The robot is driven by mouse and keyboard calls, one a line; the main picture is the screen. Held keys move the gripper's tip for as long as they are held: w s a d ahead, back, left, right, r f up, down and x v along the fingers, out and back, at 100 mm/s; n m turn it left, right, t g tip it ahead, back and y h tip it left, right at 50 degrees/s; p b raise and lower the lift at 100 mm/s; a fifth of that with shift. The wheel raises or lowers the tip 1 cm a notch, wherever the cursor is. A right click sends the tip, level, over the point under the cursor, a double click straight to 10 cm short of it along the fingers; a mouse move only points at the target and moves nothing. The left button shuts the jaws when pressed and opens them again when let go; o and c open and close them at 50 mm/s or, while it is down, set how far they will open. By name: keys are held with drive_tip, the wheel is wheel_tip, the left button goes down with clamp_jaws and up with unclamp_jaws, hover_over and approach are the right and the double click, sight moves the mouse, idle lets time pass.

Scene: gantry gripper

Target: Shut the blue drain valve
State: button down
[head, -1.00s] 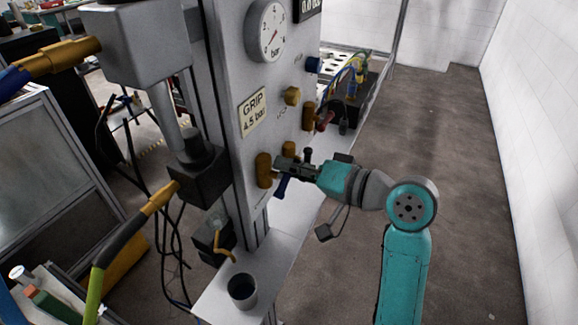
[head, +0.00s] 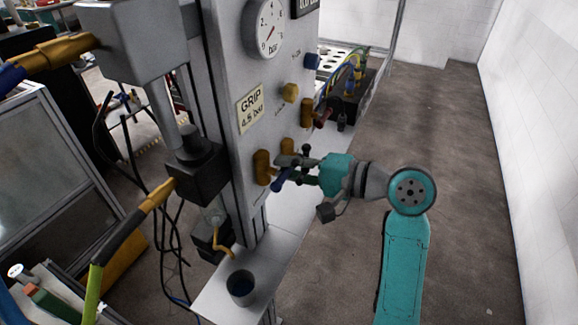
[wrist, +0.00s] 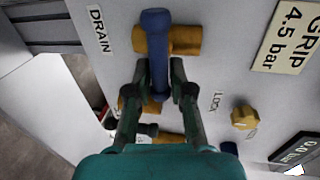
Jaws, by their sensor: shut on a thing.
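The blue drain valve has a brass body (head: 262,167) on the grey panel and a blue lever (head: 279,181). In the wrist view the blue lever (wrist: 155,45) runs from the brass body (wrist: 186,40) toward me, beside the DRAIN label (wrist: 98,31). My gripper (wrist: 158,84) is shut on the lever, one finger on each side. In the head view my gripper (head: 288,168) is at the panel, and its fingertips partly overlap the lever.
Another brass fitting (head: 287,146) sits close behind my gripper. Further along are a brass valve with a red lever (head: 323,119), a yellow knob (head: 290,92) and a blue knob (head: 312,61). Floor right of the panel is free.

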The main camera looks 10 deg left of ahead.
drive_tip(key=shift+f, duration=0.1)
drive_tip(key=c, duration=1.1)
unclamp_jaws()
drive_tip(key=shift+c, duration=0.2)
drive_tip(key=v, duration=1.2)
